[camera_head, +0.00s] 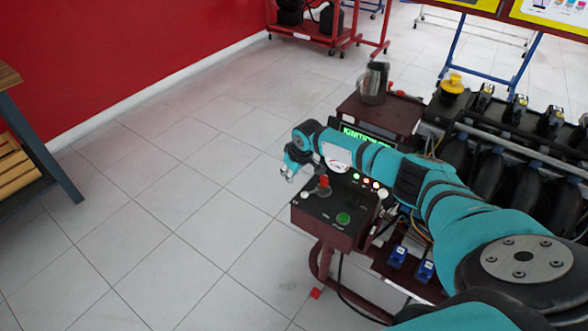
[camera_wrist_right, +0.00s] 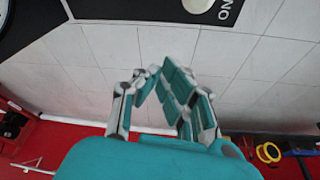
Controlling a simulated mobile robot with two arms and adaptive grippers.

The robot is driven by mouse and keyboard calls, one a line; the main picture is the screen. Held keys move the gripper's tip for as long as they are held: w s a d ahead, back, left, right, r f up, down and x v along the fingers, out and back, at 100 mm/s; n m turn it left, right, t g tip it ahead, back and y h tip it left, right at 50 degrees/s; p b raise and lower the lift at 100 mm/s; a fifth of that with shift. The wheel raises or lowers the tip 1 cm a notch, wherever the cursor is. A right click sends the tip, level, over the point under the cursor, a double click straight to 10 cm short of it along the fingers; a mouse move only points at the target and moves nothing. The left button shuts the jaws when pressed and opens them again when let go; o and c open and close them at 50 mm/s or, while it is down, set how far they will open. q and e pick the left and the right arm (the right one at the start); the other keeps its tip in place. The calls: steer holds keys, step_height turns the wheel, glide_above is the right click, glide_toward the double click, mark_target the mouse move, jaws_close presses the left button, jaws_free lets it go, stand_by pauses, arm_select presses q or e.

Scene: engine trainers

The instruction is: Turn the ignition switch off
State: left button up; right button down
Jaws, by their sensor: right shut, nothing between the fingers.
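The control box (camera_head: 318,228) has a dark top panel with a red knob (camera_head: 324,182), a green button (camera_head: 343,218), a white button (camera_head: 304,195) and several small lit lamps. Which of these is the ignition switch I cannot tell, and my right arm hides part of the panel. My right gripper (camera_head: 289,172) is shut and empty, above the panel's far left edge. In the wrist view the right gripper (camera_wrist_right: 158,72) points toward the floor and the panel. There the dark panel (camera_wrist_right: 150,10) shows an "ON" label and a pale round part (camera_wrist_right: 196,4). My left gripper is not in view.
The engine (camera_head: 500,150) with its black pipes and yellow cap (camera_head: 453,84) stands to the right. A green lit display (camera_head: 368,134) is just behind my forearm. Blue parts (camera_head: 397,256) sit low beside the box.

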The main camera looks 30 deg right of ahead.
mark_target(317, 190)
steer(key=s, duration=0.1)
steer(key=s+p, duration=0.2)
steer(key=shift+s+d+f, duration=0.2)
steer(key=shift+s+d, duration=0.05)
steer(key=shift+s, duration=0.15)
